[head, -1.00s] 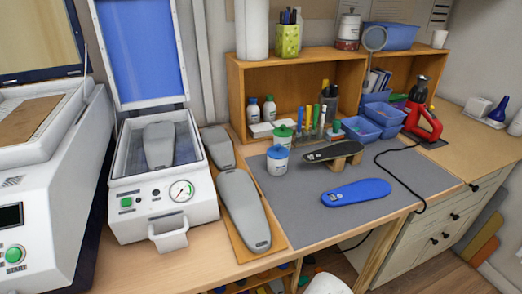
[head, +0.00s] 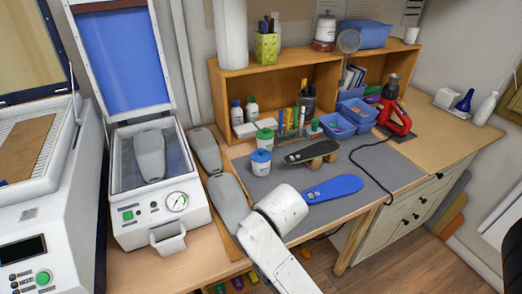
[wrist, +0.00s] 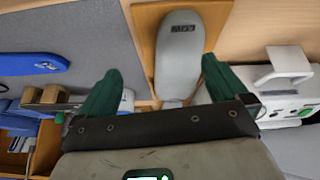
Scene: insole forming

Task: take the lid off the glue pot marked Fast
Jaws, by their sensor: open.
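Two white glue pots stand on the back left of the grey mat. One has a blue lid (head: 261,157); the other, just behind it, has a green lid (head: 265,134). Their labels are too small to read, so I cannot tell which is marked Fast. My gripper (wrist: 160,66) is open and empty in the wrist view, its green fingers spread above a grey insole last (wrist: 180,45). A bit of white and blue shows behind the left finger, perhaps a pot. In the head view my arm reaches over the mat's front left, hiding the fingers.
A blue insole (head: 333,188) and a dark insole on a wooden stand (head: 311,153) lie right of the pots. Bottles and markers stand in the wooden shelf (head: 285,80) behind. A white press (head: 158,190) stands left.

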